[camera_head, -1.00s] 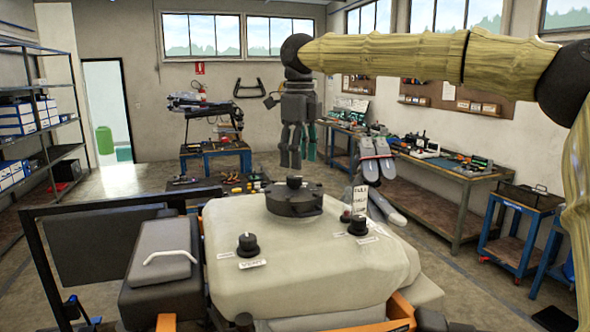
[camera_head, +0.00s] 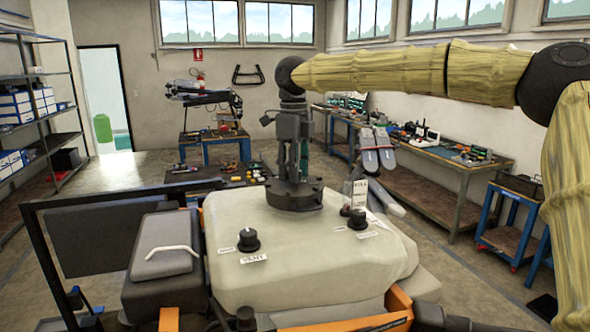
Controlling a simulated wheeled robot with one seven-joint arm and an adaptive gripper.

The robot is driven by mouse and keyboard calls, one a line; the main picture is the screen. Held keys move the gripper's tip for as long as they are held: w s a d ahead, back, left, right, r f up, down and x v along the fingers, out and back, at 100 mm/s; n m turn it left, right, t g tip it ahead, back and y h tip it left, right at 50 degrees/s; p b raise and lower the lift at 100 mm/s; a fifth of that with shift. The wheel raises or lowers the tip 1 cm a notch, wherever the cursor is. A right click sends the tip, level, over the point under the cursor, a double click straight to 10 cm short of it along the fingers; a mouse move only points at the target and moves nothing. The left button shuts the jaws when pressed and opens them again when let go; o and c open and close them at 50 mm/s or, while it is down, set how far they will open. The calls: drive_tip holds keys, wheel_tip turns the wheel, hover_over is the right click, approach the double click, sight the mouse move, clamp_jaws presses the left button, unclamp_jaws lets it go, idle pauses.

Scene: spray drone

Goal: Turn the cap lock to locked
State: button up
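The round dark cap (camera_head: 294,197) sits on top of the pale tank (camera_head: 300,262). My gripper (camera_head: 297,177) points down from above, with its fingertips at the raised middle of the cap. The fingers cover that raised part, so I cannot see which way the lock points. They look close together around or just in front of it. I cannot tell whether they touch or grip it.
A black knob (camera_head: 248,240) with a VENT label stands on the tank's left front. Another black knob (camera_head: 358,218) stands to the right, by a small upright label (camera_head: 360,193). A grey padded box (camera_head: 163,247) flanks the tank on the left.

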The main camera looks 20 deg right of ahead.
drive_tip(key=shift+d+f, duration=0.1)
drive_tip(key=shift+m, duration=0.4)
drive_tip(key=m, duration=0.3)
drive_tip(key=shift+b, duration=0.3)
drive_tip(key=m+b, duration=0.1)
drive_tip(key=m, duration=0.3)
drive_tip(key=m+b, duration=0.1)
drive_tip(key=m, duration=0.4)
drive_tip(key=shift+m+b, duration=0.65)
drive_tip(key=shift+m, duration=1.25)
drive_tip(key=o, duration=1)
